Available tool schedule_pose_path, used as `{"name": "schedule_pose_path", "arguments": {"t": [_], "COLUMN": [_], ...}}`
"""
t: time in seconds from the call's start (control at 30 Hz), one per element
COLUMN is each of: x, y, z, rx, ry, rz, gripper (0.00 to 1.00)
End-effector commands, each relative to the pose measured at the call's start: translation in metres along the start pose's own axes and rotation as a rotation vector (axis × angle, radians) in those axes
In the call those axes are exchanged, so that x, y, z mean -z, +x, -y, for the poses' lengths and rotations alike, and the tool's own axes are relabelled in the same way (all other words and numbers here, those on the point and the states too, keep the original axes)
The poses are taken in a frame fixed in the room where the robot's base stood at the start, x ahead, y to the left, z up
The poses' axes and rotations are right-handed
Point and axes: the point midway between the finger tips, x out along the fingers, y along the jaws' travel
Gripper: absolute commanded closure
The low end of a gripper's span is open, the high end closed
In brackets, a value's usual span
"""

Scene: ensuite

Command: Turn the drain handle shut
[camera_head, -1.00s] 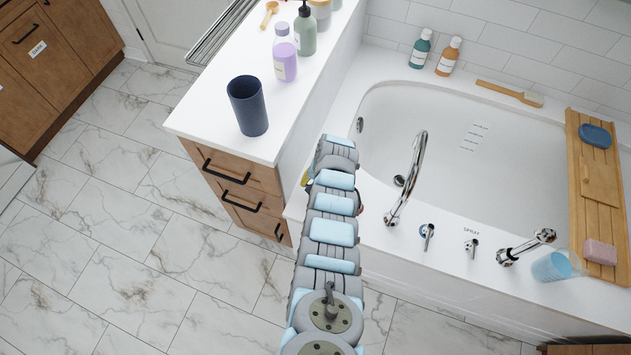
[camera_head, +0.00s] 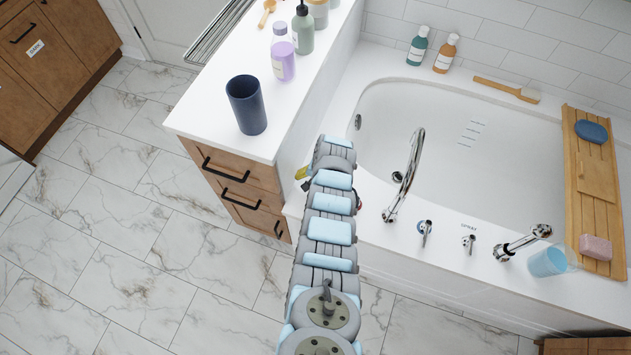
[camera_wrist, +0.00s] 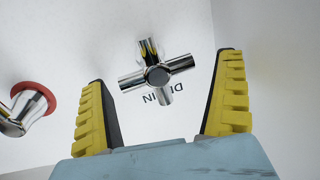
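The drain handle (camera_wrist: 157,76) is a chrome cross with several arms, set on a white surface in the wrist view. Dark letters beside it (camera_wrist: 163,96) are upside down and partly covered by the handle; they seem to read DRAIN. My gripper (camera_wrist: 163,70) is open, with one yellow ridged finger on the left of the handle and one on the right. I see no finger touching the handle. In the head view my arm hides the drain handle, and only a bit of yellow on my gripper (camera_head: 302,173) shows.
A chrome fitting with a red ring (camera_wrist: 28,108) is left of the gripper. The bathtub (camera_head: 450,150) has a tall spout (camera_head: 408,175) and small handles on its rim. A counter (camera_head: 215,128) with a dark cup (camera_head: 246,105) and bottles stands left of my arm.

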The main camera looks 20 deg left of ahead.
Motion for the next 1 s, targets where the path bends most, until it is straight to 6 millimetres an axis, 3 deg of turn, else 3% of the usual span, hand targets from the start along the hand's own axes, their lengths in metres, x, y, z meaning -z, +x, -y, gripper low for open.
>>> {"name": "schedule_pose_path", "arguments": {"t": [0.47,1.0], "x": [0.001,0.000], "y": [-0.004,-0.039], "z": [0.000,0.000], "rx": [0.001,0.001], "ry": [-0.001,-0.001], "rz": [-0.002,-0.001], "gripper": [0.02,0.02]}}
